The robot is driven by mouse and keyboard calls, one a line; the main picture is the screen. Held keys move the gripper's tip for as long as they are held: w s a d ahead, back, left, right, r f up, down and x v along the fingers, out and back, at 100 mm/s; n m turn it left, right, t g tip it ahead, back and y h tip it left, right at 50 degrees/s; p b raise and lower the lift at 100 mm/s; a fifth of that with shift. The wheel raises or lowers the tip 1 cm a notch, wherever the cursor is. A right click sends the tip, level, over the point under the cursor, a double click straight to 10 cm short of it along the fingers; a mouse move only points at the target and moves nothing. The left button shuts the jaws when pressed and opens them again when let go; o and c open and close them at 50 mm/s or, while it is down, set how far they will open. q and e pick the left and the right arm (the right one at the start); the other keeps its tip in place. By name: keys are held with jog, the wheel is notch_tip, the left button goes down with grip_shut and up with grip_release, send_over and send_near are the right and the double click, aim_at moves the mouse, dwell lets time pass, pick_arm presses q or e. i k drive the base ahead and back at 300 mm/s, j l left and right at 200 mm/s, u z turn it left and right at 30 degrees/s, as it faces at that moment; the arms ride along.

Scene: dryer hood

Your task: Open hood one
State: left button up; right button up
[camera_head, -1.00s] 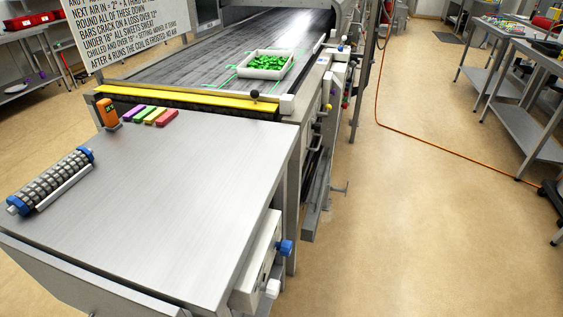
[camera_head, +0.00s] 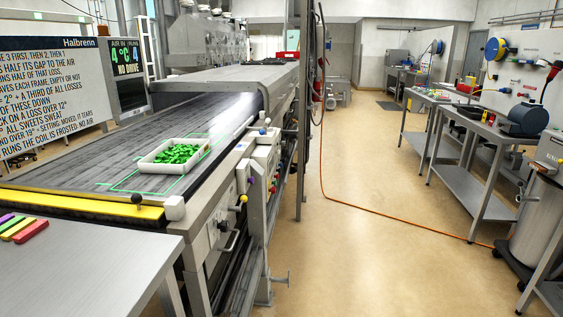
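A grey metal hood (camera_head: 225,82) covers the far part of the long conveyor machine, left of centre in the head view. Its near end stands above the belt, with a bright gap under it. I cannot tell which hood section is hood one, and no number is readable on it. The conveyor belt (camera_head: 100,160) runs from the near left to under the hood. A white tray (camera_head: 150,166) of green sweets (camera_head: 176,154) sits on the belt before the hood. Neither of my grippers is in view.
A metal table (camera_head: 85,270) with coloured bars (camera_head: 28,231) stands at the near left. A text board (camera_head: 50,95) and a display (camera_head: 128,78) stand behind the belt. An orange hose (camera_head: 375,211) crosses the open floor. Workbenches (camera_head: 480,150) line the right.

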aim_at(264, 84)
jog(key=i+l+z, duration=0.3)
jog(key=i, duration=0.5)
jog(key=i+l+z, duration=0.25)
jog(key=i, duration=0.6)
jog(key=i+l+z, duration=0.1)
jog(key=i+z, duration=0.2)
jog(key=i, duration=0.55)
jog(key=i+u, duration=0.2)
jog(key=i, duration=0.25)
jog(key=i+l+u, duration=0.15)
jog(key=i, duration=0.35)
jog(key=i+l+u, duration=0.2)
jog(key=i, duration=0.25)
jog(key=i+u, duration=0.3)
jog(key=i+l+u, duration=0.5)
jog(key=i+u, duration=0.15)
jog(key=i+l+z, duration=0.5)
jog(key=i+z, duration=0.15)
jog(key=i, duration=0.25)
jog(key=i+l+z, duration=0.1)
jog(key=i+z, duration=0.25)
jog(key=i, duration=0.7)
jog(key=i+l, duration=0.1)
jog(key=i, duration=0.6)
jog(key=u, duration=0.05)
